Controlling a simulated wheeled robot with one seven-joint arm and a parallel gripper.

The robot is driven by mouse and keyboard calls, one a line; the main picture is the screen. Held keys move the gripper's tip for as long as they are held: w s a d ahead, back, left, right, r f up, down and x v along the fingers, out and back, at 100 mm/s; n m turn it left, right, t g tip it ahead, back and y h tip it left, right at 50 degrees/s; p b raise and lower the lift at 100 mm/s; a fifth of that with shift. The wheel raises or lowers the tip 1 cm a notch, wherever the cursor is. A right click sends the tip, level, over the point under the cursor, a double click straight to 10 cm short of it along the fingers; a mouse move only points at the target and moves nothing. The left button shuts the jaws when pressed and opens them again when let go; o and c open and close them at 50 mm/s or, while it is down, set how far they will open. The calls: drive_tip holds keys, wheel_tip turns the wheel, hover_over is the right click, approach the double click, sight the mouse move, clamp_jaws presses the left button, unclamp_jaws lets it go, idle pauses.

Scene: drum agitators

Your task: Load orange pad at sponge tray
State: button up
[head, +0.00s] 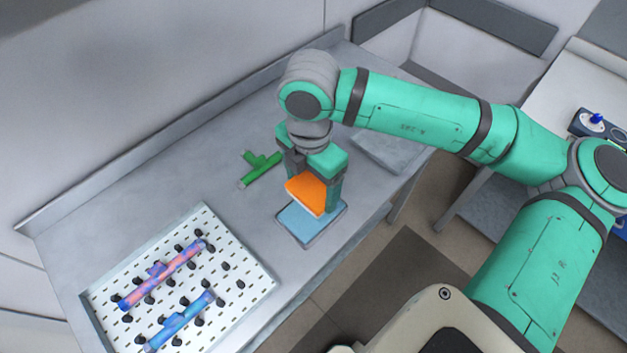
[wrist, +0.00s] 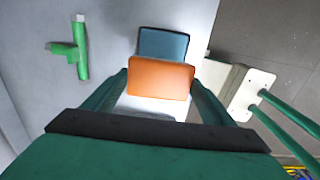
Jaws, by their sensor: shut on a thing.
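An orange pad (head: 308,194) is gripped between the fingers of my gripper (head: 318,190). In the wrist view the orange pad (wrist: 160,78) sits between the two green fingers (wrist: 160,92). Under it on the bench is a blue rectangular piece in a shallow tray (head: 304,228). The blue piece (wrist: 163,44) also shows in the wrist view, partly covered by the orange pad. The orange pad appears to be held above the blue one; whether they touch is hard to tell. No other sponge tray is clearly identifiable.
A green T-shaped tube (head: 258,168) lies on the grey bench (head: 150,205) left of my gripper. A white pegboard (head: 245,268) with two coloured tubes stands at the front left. A flat grey plate (head: 385,152) lies to the right, near the bench edge.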

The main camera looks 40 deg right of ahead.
sight(312, 198)
drive_tip(key=shift+f, duration=2.6)
drive_tip(key=shift+f, duration=0.6)
drive_tip(key=shift+r, duration=3.55)
